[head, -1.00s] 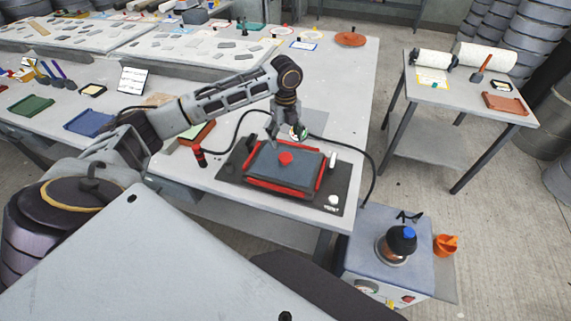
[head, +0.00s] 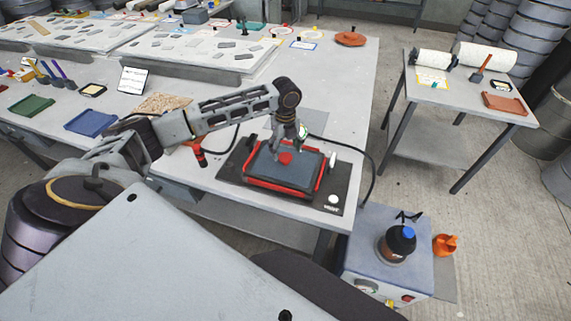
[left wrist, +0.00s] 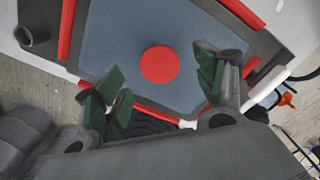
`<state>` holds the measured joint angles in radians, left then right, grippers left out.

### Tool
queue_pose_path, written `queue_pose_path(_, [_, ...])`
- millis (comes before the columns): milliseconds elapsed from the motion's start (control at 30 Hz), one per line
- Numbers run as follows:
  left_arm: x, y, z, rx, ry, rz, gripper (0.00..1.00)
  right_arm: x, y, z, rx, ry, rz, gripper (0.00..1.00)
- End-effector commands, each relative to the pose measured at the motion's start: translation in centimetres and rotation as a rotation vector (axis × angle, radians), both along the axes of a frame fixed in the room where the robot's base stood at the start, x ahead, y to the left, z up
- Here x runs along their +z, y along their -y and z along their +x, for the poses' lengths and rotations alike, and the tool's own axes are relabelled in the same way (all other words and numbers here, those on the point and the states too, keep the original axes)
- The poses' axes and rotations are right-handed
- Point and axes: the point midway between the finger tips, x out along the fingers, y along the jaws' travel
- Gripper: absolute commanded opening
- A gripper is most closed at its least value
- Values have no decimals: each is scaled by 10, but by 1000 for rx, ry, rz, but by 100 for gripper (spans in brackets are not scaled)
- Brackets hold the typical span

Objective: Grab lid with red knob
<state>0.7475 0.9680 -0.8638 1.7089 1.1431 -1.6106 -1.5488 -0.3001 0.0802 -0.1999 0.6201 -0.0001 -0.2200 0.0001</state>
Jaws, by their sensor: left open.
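The lid (head: 262,170) is a grey-blue rectangular plate with a round red knob (head: 285,158) at its middle. It sits on a red-edged dark base on the near table. In the left wrist view the red knob (left wrist: 160,64) lies ahead of the fingers, near the middle of the lid (left wrist: 115,40). My left gripper (head: 288,152) is right above the lid at the knob. In the wrist view its green-padded fingers (left wrist: 160,85) are spread apart, one on each side of the knob, with nothing between them touching it visibly. My right gripper is not in view.
A dark mat (head: 232,163) with a white knob at its corner lies under the base. A black hose runs off the table to a grey machine (head: 385,262) with a blue-capped bottle (head: 398,242). A blue tray (head: 91,123) lies at left.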

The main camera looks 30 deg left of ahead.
Motion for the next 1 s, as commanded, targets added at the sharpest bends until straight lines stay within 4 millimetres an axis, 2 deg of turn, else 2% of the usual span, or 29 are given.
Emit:
queue_pose_path(433, [-43,0,-1,0,-1,1,71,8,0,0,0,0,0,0])
queue_pose_path(967, [-47,0,-1,-1,1,1,71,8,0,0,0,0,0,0])
queue_pose_path(1000, [-47,0,-1,-1,1,1,67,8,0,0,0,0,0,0])
